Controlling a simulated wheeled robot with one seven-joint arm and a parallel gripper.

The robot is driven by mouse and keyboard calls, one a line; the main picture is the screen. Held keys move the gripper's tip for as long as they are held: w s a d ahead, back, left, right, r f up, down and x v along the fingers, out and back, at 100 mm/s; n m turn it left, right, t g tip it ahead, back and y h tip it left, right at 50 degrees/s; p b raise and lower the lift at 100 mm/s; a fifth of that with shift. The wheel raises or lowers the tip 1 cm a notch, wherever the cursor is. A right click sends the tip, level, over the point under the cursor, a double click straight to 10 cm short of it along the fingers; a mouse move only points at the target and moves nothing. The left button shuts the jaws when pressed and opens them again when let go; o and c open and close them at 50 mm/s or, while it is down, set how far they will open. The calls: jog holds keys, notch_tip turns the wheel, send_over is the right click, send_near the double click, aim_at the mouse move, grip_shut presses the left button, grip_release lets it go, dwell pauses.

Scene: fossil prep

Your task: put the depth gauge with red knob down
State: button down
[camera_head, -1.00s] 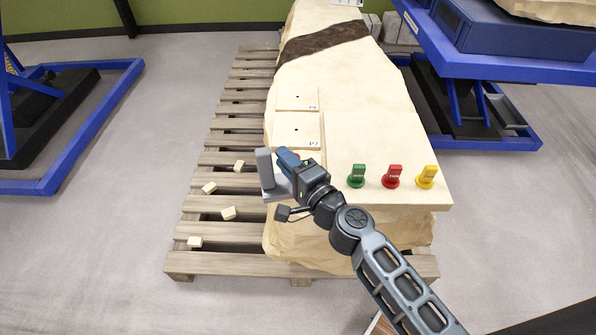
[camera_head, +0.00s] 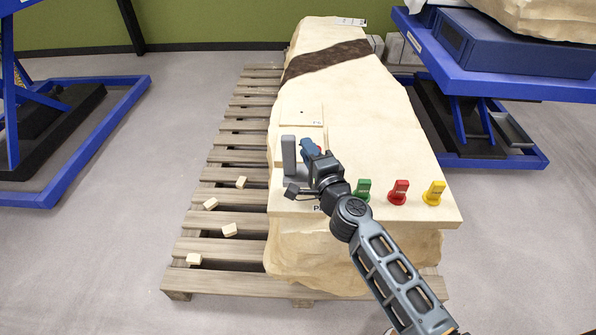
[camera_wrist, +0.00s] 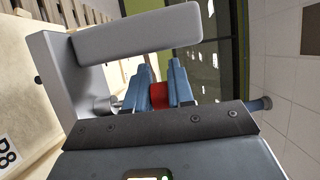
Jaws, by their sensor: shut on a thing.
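The depth gauge (camera_head: 289,155) is a grey L-shaped block with an upright post and a flat foot. My gripper (camera_head: 307,150) is shut on its red knob (camera_wrist: 159,95), which shows between the blue fingers in the wrist view. The gauge's grey body (camera_wrist: 140,36) lies beyond the fingers there. In the head view the gauge is over the left front part of the pale stone slab (camera_head: 385,140), among the square plates. Whether its foot touches the surface I cannot tell. My gripper and wrist partly hide the plates there.
Green (camera_head: 364,190), red (camera_head: 399,192) and yellow (camera_head: 433,193) labelled pieces stand at the slab's front right. A square plate (camera_head: 302,113) lies farther back. Several small beige blocks (camera_head: 229,230) lie on the wooden pallet (camera_head: 215,275). The slab's middle is clear.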

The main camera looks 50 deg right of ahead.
aim_at(298, 168)
jog(key=w, duration=0.1)
jog(key=w+f+b, duration=0.1)
jog(key=w, duration=0.1)
jog(key=shift+w+a+f, duration=0.1)
jog(key=shift+a+f, duration=0.1)
jog(key=shift+f, duration=0.1)
notch_tip(298, 168, down, 4)
jog(key=b, duration=0.4)
jog(key=c, duration=1)
grip_release()
jog(key=shift+f, duration=0.1)
jog(key=b+v, duration=0.2)
jog(key=v, duration=1)
